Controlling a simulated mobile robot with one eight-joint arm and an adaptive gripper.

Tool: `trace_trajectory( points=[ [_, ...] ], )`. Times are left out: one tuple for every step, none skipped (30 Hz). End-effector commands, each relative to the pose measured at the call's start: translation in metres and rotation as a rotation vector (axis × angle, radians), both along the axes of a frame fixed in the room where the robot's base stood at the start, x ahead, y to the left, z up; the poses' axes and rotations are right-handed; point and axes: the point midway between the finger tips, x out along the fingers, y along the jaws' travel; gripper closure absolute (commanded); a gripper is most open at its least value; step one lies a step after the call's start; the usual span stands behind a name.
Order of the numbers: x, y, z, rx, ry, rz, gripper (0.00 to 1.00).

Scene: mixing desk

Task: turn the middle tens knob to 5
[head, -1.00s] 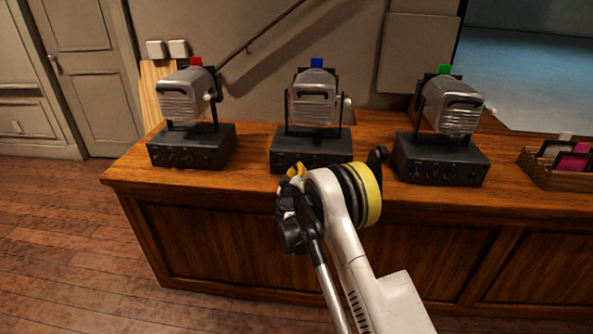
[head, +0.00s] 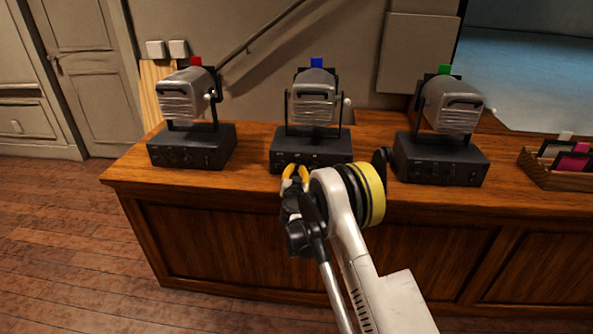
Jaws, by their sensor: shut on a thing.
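The middle black control box (head: 312,142) stands on the wooden desk, with a grey lamp (head: 313,98) with a blue tag above it. A row of small knobs runs along the box's front face, too small for me to read any setting. My gripper (head: 295,171) is at the left part of that face, its yellow fingers pointing at the box. It is shut on a knob there, which I take to be the middle tens knob; the fingers hide it. My white arm comes up from below and to the right.
A similar box (head: 191,147) with a red-tagged lamp stands to the left, and another box (head: 441,159) with a green-tagged lamp to the right. A wooden tray (head: 546,175) with cards is at far right. Bare desk top separates the boxes.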

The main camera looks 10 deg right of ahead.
Motion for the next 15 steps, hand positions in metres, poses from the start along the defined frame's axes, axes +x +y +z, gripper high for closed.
trace_trajectory(
  points=[
    [-0.0002, -0.0010, -0.0005, 0.028, -0.009, -0.002, 1.00],
    [-0.0002, -0.0010, -0.0005, 0.048, -0.016, -0.002, 1.00],
    [-0.0001, -0.0010, -0.0007, 0.070, -0.023, -0.001, 1.00],
    [-0.0001, -0.0009, -0.0006, 0.088, -0.028, -0.001, 1.00],
    [-0.0001, -0.0009, -0.0006, 0.104, -0.033, -0.001, 1.00],
    [-0.0001, -0.0009, -0.0007, 0.122, -0.040, -0.001, 1.00],
    [0.0000, -0.0008, -0.0007, 0.136, -0.043, -0.001, 1.00],
    [0.0000, -0.0008, -0.0007, 0.147, -0.047, -0.001, 1.00],
    [0.0000, -0.0008, -0.0007, 0.160, -0.052, -0.001, 1.00],
    [0.0000, -0.0008, -0.0007, 0.170, -0.055, -0.001, 1.00],
    [0.0000, -0.0008, -0.0007, 0.178, -0.058, -0.001, 1.00],
    [0.0000, -0.0008, -0.0007, 0.188, -0.061, -0.001, 1.00],
    [0.0000, -0.0008, -0.0007, 0.194, -0.063, -0.001, 1.00],
    [0.0000, -0.0008, -0.0007, 0.199, -0.065, -0.001, 1.00],
    [0.0000, -0.0008, -0.0007, 0.205, -0.066, -0.002, 1.00]
  ],
)
